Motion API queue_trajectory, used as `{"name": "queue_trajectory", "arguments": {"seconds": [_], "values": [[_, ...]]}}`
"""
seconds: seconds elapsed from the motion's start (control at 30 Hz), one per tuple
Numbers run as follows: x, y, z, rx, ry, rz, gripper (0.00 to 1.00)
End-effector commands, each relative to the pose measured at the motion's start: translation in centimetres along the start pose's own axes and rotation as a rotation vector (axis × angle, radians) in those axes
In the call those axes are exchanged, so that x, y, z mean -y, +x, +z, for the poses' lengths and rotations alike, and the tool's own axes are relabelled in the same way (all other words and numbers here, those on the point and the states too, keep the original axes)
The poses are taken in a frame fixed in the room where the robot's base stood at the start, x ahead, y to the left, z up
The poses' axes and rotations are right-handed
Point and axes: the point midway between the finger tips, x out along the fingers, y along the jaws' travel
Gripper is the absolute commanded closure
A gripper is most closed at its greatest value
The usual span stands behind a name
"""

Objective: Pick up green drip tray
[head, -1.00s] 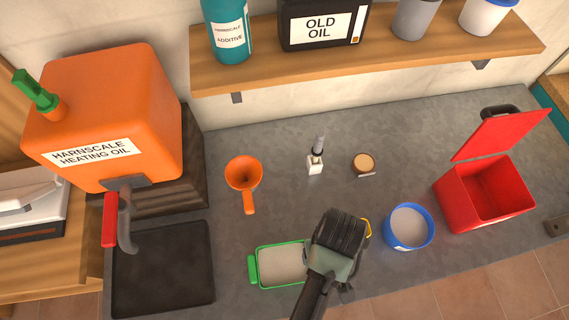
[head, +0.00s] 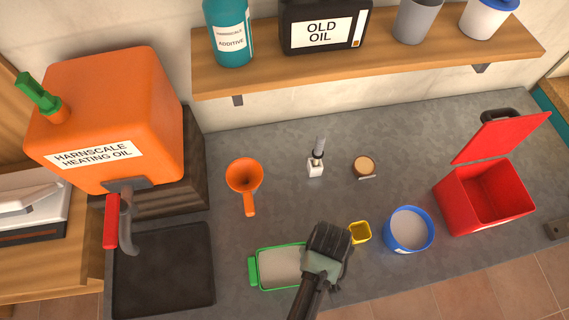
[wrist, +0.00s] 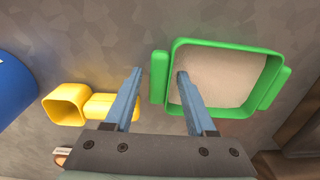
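The green drip tray (head: 278,266) lies on the grey counter, filled with a pale beige surface. My gripper (head: 322,262) is over its right end in the head view and hides that end. In the wrist view the green tray (wrist: 222,112) is upper right. My gripper (wrist: 157,75) is open there, with two blue fingers apart. One fingertip overlaps the tray's interior and the other is outside it, so the handle and wall on that side lie between them in the picture. I cannot tell the height or any contact.
A yellow cup (head: 360,232) and a blue round container (head: 408,229) stand right of my gripper. A dark tray (head: 163,270) is to the left, and a red open bin (head: 484,195) to the right.

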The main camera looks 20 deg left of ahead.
Motion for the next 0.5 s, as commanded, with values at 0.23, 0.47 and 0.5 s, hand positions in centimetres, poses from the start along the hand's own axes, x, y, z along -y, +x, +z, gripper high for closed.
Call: {"name": "queue_trajectory", "arguments": {"seconds": [0.23,0.47,0.5], "values": [[0.0,-0.02,0.01,0.0,0.0,0.0,0.91],[0.01,-0.03,0.01,0.0,0.0,0.0,1.0],[0.01,-0.03,0.01,0.0,0.0,0.0,1.0]]}}
